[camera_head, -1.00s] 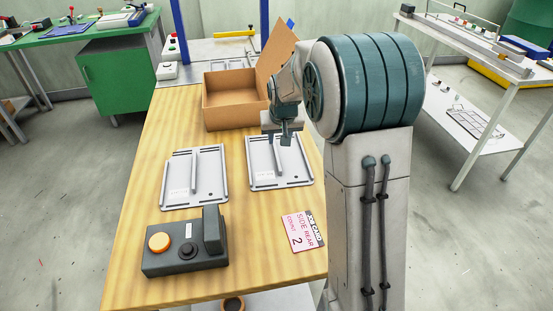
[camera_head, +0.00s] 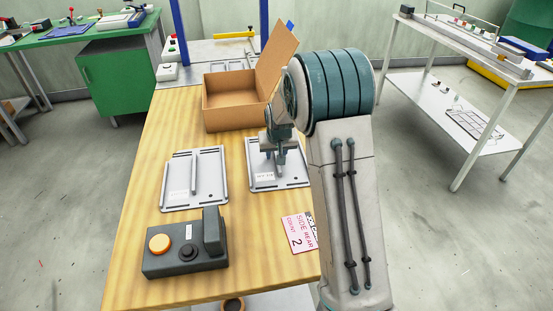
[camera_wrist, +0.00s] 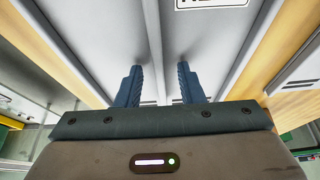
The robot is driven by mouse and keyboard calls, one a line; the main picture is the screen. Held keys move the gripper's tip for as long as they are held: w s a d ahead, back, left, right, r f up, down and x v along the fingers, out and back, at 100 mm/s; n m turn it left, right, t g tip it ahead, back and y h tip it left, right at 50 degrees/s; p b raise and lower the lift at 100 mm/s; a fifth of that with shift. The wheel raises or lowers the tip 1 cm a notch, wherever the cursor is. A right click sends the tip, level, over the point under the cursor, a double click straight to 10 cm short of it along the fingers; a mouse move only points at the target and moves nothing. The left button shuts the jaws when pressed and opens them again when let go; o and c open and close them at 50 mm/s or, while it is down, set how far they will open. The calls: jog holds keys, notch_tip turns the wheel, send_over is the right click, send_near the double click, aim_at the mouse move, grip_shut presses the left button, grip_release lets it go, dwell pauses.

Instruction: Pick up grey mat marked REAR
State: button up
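Two grey mats with raised centre ribs lie flat on the wooden table: a left mat (camera_head: 212,190) and a right mat (camera_head: 297,172). Each bears a small white label, too small to read in the head view. My gripper (camera_head: 279,163) is low over the right mat. In the wrist view its two blue fingers (camera_wrist: 160,80) are apart, on either side of the rib of the grey mat (camera_wrist: 100,40). I cannot tell whether they touch the rib. A white label is cut off at the top edge there, its text not fully readable.
An open cardboard box (camera_head: 232,110) stands behind the mats. A dark control box (camera_head: 185,250) with an orange button is at the front left. A pink card (camera_head: 299,236) reading SIDE REAR, COUNT 2 lies at the front right, partly behind my arm.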

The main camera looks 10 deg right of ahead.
grip_shut()
jog(key=shift+r, duration=0.2)
